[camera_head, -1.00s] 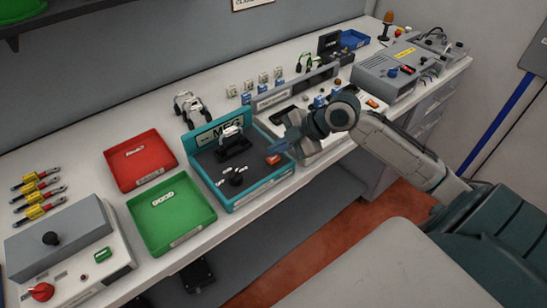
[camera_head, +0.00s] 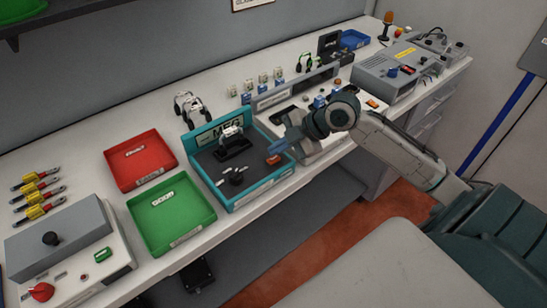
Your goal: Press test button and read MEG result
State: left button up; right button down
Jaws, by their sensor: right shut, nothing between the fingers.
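The MEG station (camera_head: 258,189) is a teal-framed box with a dark top and an upright back panel marked MEG (camera_head: 218,130), in the middle of the bench. A small part with a white top (camera_head: 232,134) sits on a black holder on it. A black knob-like piece (camera_head: 236,179) stands near its front left. An orange-red button (camera_head: 273,160) is at its right side. My right gripper (camera_head: 281,150) is shut and empty, its tips right by that button; I cannot tell whether they touch it. No result is readable on the panel. My left gripper is not in view.
A red tray (camera_head: 172,160) and a green tray (camera_head: 207,213) stand left of the station. A grey box with a red knob (camera_head: 18,262) is at the far left. A grey station (camera_head: 262,104) and a grey instrument (camera_head: 366,80) stand to the right.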

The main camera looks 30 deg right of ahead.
aim_at(278, 158)
jog(key=shift+f, duration=0.4)
jog(key=shift+f+b, duration=0.45)
jog(key=shift+b, duration=0.1)
dwell(0.4)
jog(key=shift+r, duration=0.1)
jog(key=shift+r+p, duration=0.65)
jog(key=shift+r, duration=0.15)
jog(key=shift+r, duration=0.1)
notch_tip(278, 158, up, 5)
jog(key=p, duration=0.4)
dwell(0.9)
